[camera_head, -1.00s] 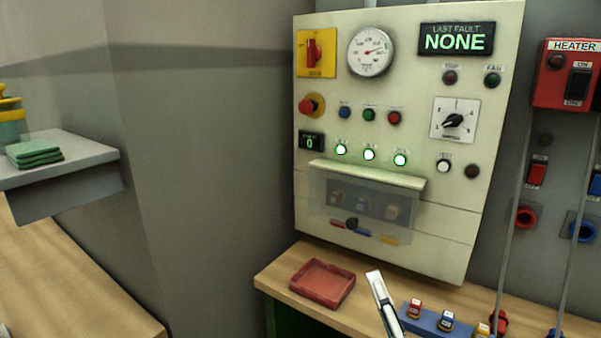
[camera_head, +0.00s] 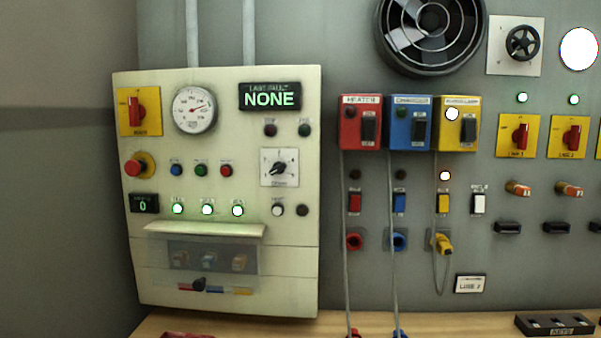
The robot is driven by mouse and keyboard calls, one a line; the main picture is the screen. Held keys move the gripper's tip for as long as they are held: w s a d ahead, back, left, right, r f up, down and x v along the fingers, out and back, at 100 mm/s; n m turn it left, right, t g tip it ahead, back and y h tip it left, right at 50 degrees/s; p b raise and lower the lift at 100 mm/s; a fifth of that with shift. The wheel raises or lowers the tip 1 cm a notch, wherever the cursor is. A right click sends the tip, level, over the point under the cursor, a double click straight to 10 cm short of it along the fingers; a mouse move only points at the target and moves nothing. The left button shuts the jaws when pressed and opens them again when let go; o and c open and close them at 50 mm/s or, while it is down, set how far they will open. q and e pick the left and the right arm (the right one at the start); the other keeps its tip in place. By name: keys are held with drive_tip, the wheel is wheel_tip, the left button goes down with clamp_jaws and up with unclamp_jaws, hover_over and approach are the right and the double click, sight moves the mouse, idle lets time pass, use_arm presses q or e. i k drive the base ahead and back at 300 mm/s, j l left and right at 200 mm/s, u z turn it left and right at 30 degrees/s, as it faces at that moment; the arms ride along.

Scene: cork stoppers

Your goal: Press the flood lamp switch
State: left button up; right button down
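The flood lamp box (camera_head: 442,143) is yellow and hangs on the grey wall, right of the blue and red boxes. Its small label is blurred. A dark switch (camera_head: 470,130) is on its right half, and a round lamp (camera_head: 452,114) on its left half glows white. I cannot tell the switch's position for sure. Below it are a lit indicator (camera_head: 445,176), a yellow rocker (camera_head: 443,203) and a yellow plug (camera_head: 443,244) seated in its socket. Neither of my grippers is in view.
A cream control panel (camera_head: 225,105) stands at left; its display reads NONE. The red heater box (camera_head: 361,141) and blue box (camera_head: 408,142) adjoin the yellow one. Cords hang from the boxes. A wooden bench (camera_head: 400,322) runs below, with a dark block (camera_head: 554,325) at right.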

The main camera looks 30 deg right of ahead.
sight(471, 126)
drive_tip(key=z, duration=1.85)
drive_tip(key=l+z, duration=0.25)
drive_tip(key=z, duration=0.2)
